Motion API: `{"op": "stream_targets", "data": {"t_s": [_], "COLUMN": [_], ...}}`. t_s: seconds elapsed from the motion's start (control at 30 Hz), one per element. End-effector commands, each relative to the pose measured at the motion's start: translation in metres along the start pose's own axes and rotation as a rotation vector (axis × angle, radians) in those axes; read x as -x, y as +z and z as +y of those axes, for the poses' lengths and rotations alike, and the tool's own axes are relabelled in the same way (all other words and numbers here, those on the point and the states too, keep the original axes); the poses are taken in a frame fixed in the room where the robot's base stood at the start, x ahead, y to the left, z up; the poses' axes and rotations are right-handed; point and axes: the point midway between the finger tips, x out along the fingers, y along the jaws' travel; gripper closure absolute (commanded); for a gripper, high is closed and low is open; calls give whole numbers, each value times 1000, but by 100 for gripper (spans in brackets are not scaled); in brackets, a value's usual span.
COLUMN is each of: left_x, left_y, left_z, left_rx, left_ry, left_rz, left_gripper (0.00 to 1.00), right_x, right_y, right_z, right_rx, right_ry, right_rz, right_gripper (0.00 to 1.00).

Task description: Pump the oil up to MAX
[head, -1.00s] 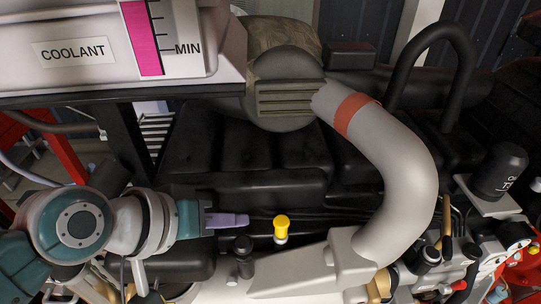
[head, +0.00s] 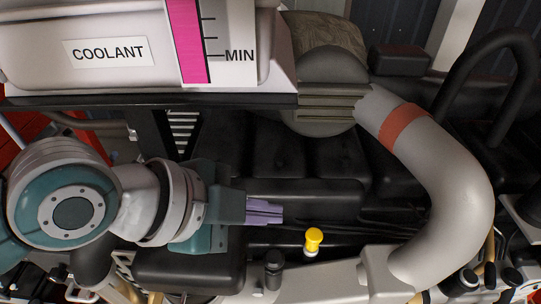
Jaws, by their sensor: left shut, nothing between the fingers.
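My left gripper (head: 265,211) comes in from the left with its purple fingers shut and empty. It points right, over the black engine parts. A yellow knob (head: 313,238) on a short pale stem stands just right of and below the fingertips in the picture, apart from them. A black capped fitting (head: 273,270) stands to the left of the knob. No oil gauge or MAX mark shows. My right gripper is not in view.
A white tank labelled COOLANT (head: 130,50) with a pink level strip and a MIN mark hangs at the upper left. A thick grey pipe (head: 440,170) with a red band (head: 404,126) curves down on the right. The black engine block (head: 270,150) fills the middle.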

Motion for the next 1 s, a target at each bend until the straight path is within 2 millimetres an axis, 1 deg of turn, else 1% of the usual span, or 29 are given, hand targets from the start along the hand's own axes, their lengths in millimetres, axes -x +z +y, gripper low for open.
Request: {"op": "stream_targets", "data": {"t_s": [0.17, 0.37, 0.57, 0.8, 0.9, 1.0], "left_x": [-1, -9, -27, -51, -58, -62], "left_y": [1, 7, 20, 38, 43, 45], "left_z": [1, 7, 20, 37, 42, 44], "left_rx": [3, 4, 5, 3, 4, 4], "left_ry": [-1, -1, -1, -1, -2, -2], "left_rz": [0, 0, -1, -1, -1, -1], "left_gripper": [100, 100, 100, 100, 100, 100], "right_x": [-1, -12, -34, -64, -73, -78], "right_y": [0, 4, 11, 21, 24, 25], "right_z": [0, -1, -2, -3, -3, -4], "right_rx": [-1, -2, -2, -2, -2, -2], "right_ry": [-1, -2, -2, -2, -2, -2], "right_rz": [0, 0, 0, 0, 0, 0], "right_gripper": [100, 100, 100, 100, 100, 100]}}
